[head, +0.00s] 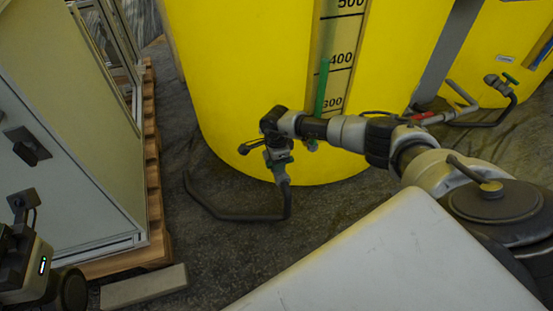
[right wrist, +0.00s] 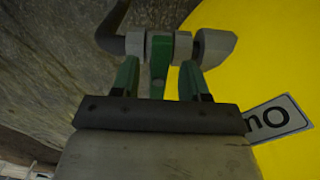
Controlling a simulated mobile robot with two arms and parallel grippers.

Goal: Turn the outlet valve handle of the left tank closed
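The yellow left tank (head: 240,80) stands in the middle of the head view. Its grey outlet valve (right wrist: 214,46) crosses the top of the right wrist view. The green valve handle (right wrist: 159,62) points towards my right gripper (right wrist: 158,82). The gripper's two green-and-dark fingers are open, one on each side of the handle, with a small gap on both sides. In the head view my right gripper (head: 278,160) points down at the valve and partly hides it. My left gripper (head: 22,203) is at the lower left edge; its fingers are unclear.
A black hose (head: 240,217) curves along the floor from the valve. A pale cabinet (head: 75,175) on a wooden pallet (head: 154,195) stands at the left. The right yellow tank (head: 480,45) has its own valve (head: 494,82). A white surface (head: 400,260) fills the lower right.

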